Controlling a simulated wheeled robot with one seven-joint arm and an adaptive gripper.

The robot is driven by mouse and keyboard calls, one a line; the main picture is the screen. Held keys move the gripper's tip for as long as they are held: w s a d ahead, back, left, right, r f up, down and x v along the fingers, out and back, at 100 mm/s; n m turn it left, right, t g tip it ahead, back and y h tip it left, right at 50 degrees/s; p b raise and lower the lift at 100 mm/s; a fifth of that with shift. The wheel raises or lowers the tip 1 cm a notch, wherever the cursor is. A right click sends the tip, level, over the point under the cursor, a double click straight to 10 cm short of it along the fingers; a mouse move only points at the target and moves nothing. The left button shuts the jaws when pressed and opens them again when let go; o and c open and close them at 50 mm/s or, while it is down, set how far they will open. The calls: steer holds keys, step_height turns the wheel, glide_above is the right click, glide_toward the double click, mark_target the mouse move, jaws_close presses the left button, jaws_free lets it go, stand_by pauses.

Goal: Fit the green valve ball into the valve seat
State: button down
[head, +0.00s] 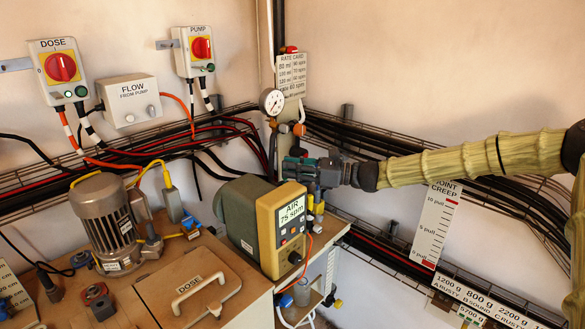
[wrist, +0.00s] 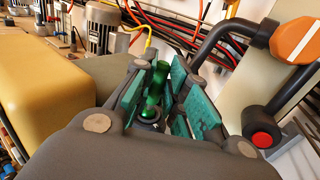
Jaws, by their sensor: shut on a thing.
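The green valve ball (wrist: 154,88) shows in the wrist view as a glossy green piece with a narrow neck and a rounder lower part. It lies between the teal finger pads of my gripper (wrist: 160,92), which is shut on it. In the head view my gripper (head: 298,166) is sideways beside the gauge column, behind the pump box; the green piece cannot be made out there. A dark ring shows around the foot of the green piece in the wrist view; I cannot tell whether it is the valve seat. I identify no valve seat elsewhere.
The green-grey pump box (head: 252,222) with its yellow "AIR 75 spm" front stands just below my gripper. A gauge (head: 271,102) and rate card (head: 292,77) are on the column beside it. The bench holds a motor (head: 107,222) and a dose lid (head: 188,297). Cable trays line the walls.

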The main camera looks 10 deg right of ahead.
steer(key=shift+f, duration=0.5)
steer(key=c, duration=1.3)
jaws_free()
steer(key=shift+c, duration=0.2)
